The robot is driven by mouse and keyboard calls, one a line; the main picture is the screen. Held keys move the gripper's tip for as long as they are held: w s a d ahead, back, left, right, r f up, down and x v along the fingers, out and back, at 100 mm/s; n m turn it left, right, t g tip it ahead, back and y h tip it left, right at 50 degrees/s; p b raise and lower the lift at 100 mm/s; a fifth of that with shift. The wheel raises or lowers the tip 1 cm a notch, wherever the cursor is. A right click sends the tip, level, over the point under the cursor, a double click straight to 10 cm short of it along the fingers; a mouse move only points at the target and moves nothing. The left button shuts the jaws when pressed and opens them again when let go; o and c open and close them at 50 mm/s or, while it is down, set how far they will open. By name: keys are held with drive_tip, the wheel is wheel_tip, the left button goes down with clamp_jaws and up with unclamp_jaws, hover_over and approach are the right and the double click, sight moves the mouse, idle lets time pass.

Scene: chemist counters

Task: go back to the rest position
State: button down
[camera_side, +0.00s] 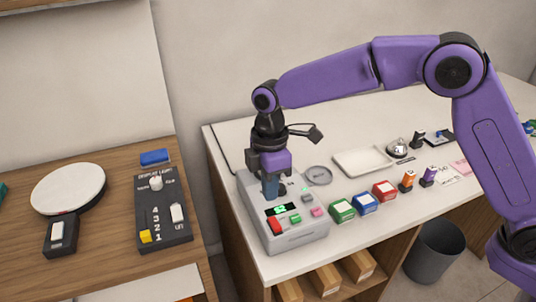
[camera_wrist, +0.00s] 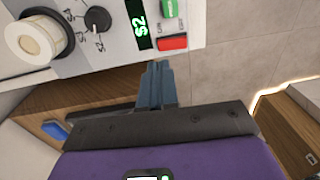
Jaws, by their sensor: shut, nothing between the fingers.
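My gripper (camera_side: 270,194) points down over the grey machine (camera_side: 300,238) at the left end of the white counter. Its blue fingers are shut with nothing between them, and they also show in the wrist view (camera_wrist: 157,72). In the side view the fingertips appear close to the machine's top, just behind its lit green display (camera_side: 280,209). Whether they touch it I cannot tell. The wrist view shows the red switch (camera_wrist: 172,43), the display (camera_wrist: 138,25) and a cream knob (camera_wrist: 32,40). No rest position is marked.
Green (camera_side: 342,210), blue (camera_side: 365,203) and red (camera_side: 384,190) boxes stand right of the machine. Behind them are a round dish (camera_side: 318,175), a white tray (camera_side: 346,164) and a bell (camera_side: 397,148). A wooden counter at left holds a black switch panel (camera_side: 162,215).

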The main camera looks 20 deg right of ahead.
wheel_tip(320, 180, up, 8)
drive_tip(key=w, duration=0.1)
drive_tip(key=shift+w, duration=0.3)
drive_tip(key=s+d+f+m, duration=0.2)
drive_tip(key=s+d, duration=1.2)
drive_tip(key=s, duration=0.1)
drive_tip(key=s+d+f+m, duration=0.2)
drive_tip(key=s+d+m, duration=0.1)
drive_tip(key=s+d, duration=1.2)
drive_tip(key=shift+s+t, duration=0.4)
